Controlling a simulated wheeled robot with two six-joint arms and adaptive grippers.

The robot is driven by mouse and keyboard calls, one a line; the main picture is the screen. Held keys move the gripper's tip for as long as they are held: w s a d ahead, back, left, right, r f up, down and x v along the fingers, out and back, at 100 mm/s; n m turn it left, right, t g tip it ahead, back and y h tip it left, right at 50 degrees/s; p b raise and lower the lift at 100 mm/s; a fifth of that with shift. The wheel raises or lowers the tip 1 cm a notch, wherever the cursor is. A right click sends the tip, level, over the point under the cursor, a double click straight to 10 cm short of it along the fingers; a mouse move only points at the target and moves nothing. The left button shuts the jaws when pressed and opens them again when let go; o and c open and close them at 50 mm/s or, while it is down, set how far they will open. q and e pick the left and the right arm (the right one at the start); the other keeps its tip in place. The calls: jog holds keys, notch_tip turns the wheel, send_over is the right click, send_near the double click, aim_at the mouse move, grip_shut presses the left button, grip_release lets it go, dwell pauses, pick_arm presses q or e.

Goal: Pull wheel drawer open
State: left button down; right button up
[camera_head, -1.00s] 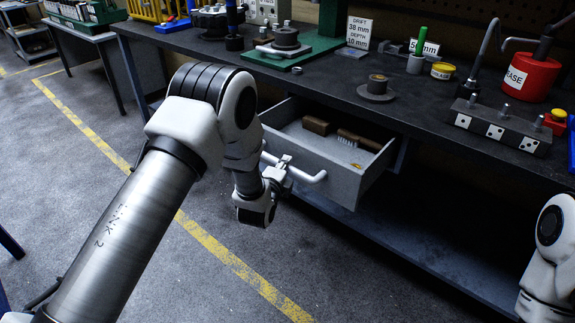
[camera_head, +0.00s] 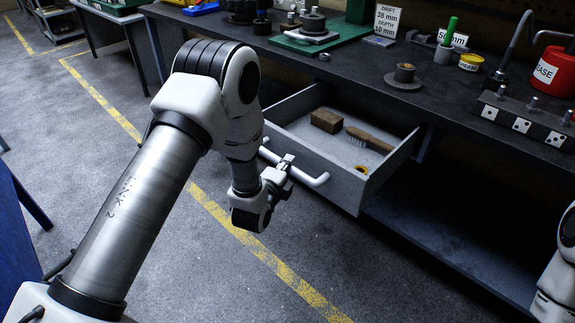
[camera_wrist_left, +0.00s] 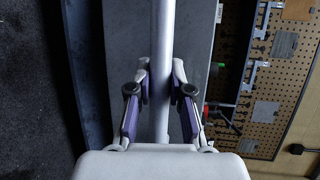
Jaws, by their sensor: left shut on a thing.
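The grey wheel drawer (camera_head: 345,185) is pulled out from under the dark workbench, and its inside shows. Its white bar handle (camera_head: 312,180) runs across the front. My left gripper (camera_head: 283,165) is at the handle, shut on it. In the left wrist view the handle (camera_wrist_left: 162,60) passes between the two purple-padded fingers of the gripper (camera_wrist_left: 159,90). Inside the drawer lie a brown block (camera_head: 326,120), a wooden-backed brush (camera_head: 370,139) and a small yellow ring (camera_head: 361,169). My right gripper is out of view; only part of the right arm shows at the right edge.
A lower shelf (camera_head: 450,245) runs under the bench. The floor before the drawer is clear.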

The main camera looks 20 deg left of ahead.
pick_arm(q)
jog(key=c, duration=1.1)
grip_release()
jog(key=shift+o, duration=0.2)
jog(key=s+r, duration=0.2)
jog(key=s, duration=0.9)
jog(key=shift+s+d, duration=0.3)
jog(key=shift+s, duration=0.1)
